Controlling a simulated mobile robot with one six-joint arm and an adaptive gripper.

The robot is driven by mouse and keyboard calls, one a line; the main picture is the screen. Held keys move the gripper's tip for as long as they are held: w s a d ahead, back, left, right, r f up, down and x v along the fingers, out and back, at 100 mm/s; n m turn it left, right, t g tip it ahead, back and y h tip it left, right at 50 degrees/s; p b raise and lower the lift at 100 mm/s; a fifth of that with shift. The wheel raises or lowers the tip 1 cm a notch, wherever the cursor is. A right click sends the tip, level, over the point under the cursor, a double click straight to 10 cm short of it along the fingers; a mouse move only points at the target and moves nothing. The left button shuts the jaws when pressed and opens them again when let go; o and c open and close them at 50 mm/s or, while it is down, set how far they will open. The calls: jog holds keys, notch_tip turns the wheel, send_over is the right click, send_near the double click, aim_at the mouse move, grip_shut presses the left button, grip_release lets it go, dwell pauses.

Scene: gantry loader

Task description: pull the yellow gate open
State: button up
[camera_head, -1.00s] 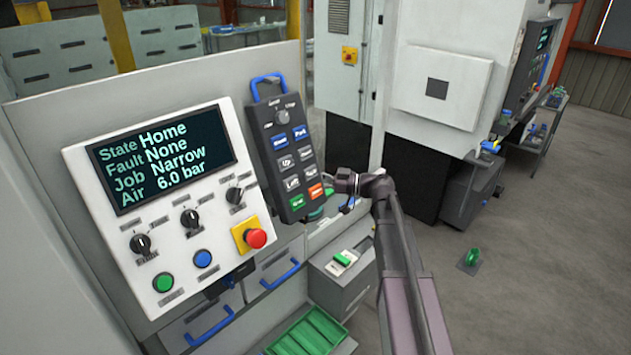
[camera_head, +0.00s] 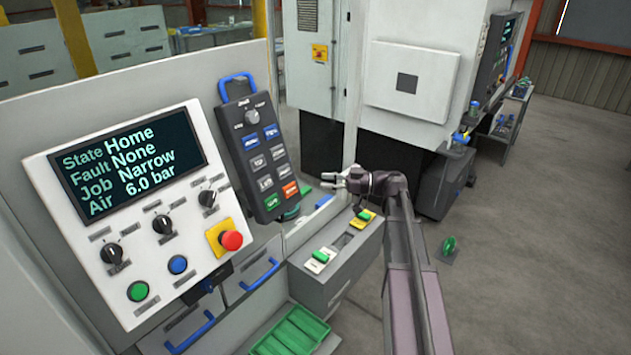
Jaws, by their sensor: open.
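No gate is clearly recognisable in the head view. A small yellow piece (camera_head: 367,214) sits on top of a low grey box (camera_head: 345,250), beside a dark slot; I cannot tell whether it belongs to the gate. Yellow posts (camera_head: 70,35) stand behind the panel at the upper left. My gripper (camera_head: 326,181) is open, with its two fingers pointing left and nothing seen between them. It appears above the grey box in the picture, right of the hanging pendant, apart from the yellow piece. The arm hides part of the box's right side.
A control panel (camera_head: 52,215) with a red emergency button (camera_head: 231,240) fills the left. The pendant (camera_head: 257,160) hangs near my gripper. A green tray (camera_head: 300,325) lies low in front. A white machine (camera_head: 415,85) stands behind. Floor at right is mostly clear, with a green item (camera_head: 449,246).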

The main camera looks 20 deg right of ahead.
jog(key=shift+s+d, duration=0.2)
jog(key=shift+d, duration=0.35)
jog(key=s+a+f+m+g+h, duration=0.4)
jog(key=s+a+f+m+h, duration=0.3)
jog(key=a+f, duration=0.4)
jog(key=s+d+f+m+g+h, duration=0.1)
jog(key=s+f+m+h, duration=0.2)
jog(key=s+f+h, duration=0.1)
jog(key=s+d+f+m+g+h, duration=0.1)
jog(key=s+d+f+m+h, duration=0.1)
jog(key=s+h, duration=0.4)
jog(key=shift+s+f+m, duration=0.9)
jog(key=shift+s+m, duration=0.1)
jog(key=shift+s, duration=0.1)
